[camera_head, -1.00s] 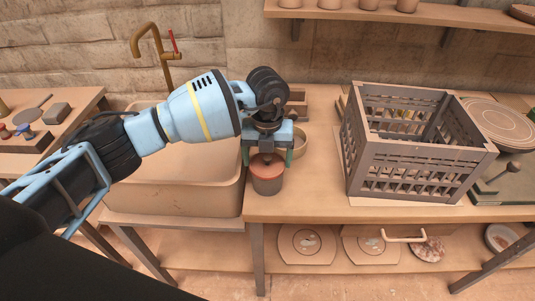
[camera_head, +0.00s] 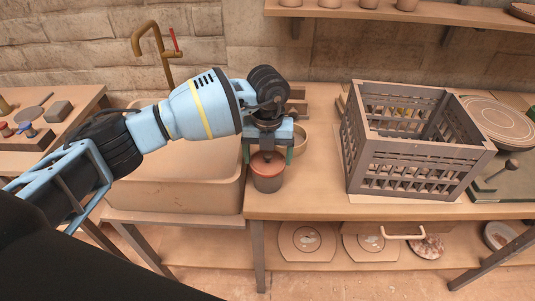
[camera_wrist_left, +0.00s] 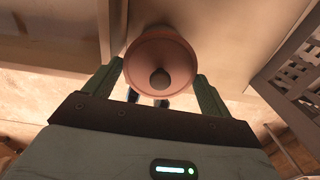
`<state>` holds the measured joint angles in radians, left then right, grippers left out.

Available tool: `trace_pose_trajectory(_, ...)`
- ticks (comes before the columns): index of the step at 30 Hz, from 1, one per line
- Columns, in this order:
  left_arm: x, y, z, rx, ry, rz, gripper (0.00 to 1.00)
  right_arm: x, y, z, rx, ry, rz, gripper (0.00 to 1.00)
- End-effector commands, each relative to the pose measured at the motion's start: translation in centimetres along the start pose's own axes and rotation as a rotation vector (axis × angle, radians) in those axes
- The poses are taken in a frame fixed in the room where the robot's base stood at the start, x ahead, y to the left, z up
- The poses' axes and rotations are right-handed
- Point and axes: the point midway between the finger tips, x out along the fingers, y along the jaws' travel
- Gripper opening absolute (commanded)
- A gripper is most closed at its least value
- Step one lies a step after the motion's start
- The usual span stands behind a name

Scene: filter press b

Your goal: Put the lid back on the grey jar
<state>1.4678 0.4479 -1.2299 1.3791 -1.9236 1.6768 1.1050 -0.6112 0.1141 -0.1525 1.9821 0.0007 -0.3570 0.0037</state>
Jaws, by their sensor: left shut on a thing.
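The grey jar (camera_head: 268,182) stands upright near the front edge of the counter, just right of the sink. The reddish lid (camera_head: 267,160) is at the jar's mouth and looks level. I cannot tell whether it is fully seated. My left gripper (camera_head: 268,156) points down over the jar, with one green finger on each side of the lid, and is shut on it. In the left wrist view the round lid (camera_wrist_left: 176,56) with its dark knob lies between the fingers. It hides much of the jar. My right gripper is not in view.
A grey slatted crate (camera_head: 410,165) stands to the right, with bare counter (camera_head: 318,180) between. The sink (camera_head: 175,190) is to the left. A lower shelf (camera_head: 365,270) holds plates.

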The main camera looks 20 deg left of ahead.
Motion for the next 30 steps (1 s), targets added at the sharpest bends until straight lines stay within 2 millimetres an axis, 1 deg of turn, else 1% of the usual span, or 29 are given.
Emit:
trace_pose_trajectory(13, 0.03, -0.01, 0.0, 0.0, 0.0, 0.0, 0.62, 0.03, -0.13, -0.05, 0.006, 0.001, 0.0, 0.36)
trace_pose_trajectory(30, -0.01, -0.03, 0.03, 0.0, 0.0, 0.0, 0.62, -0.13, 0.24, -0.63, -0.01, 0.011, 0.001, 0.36)
